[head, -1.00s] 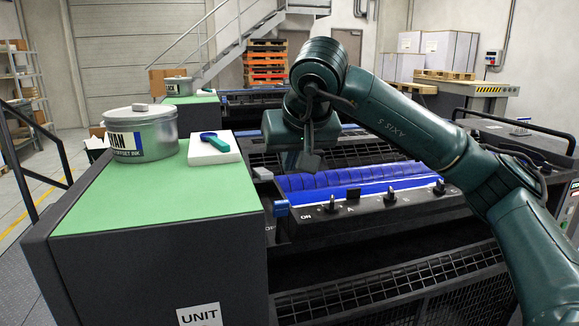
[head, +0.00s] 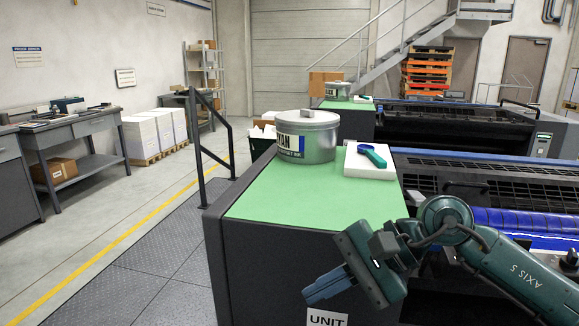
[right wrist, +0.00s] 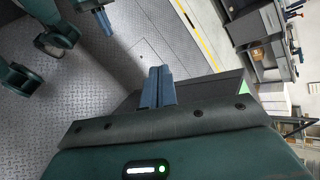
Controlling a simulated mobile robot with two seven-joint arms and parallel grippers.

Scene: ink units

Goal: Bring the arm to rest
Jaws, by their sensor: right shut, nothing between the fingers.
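My right gripper (head: 326,287) is low in front of the green-topped cabinet (head: 278,206) in the head view, apart from everything on top. Its blue-grey fingers are together and empty, and they also show in the right wrist view (right wrist: 158,86). Blue-grey fingers at the top of the right wrist view look like my left gripper (right wrist: 100,18); whether they are open is unclear. A lidded metal ink can (head: 317,137) stands on the green top. A teal-handled tool (head: 373,156) lies on a white pad (head: 363,171) beside it.
The blue ink trough (head: 520,222) of the press lies right, partly behind my right arm. A dark handrail (head: 199,140) stands left of the cabinet. The patterned floor plate (head: 150,262) is clear. A workbench (head: 70,130) and white stacks (head: 158,133) are further left.

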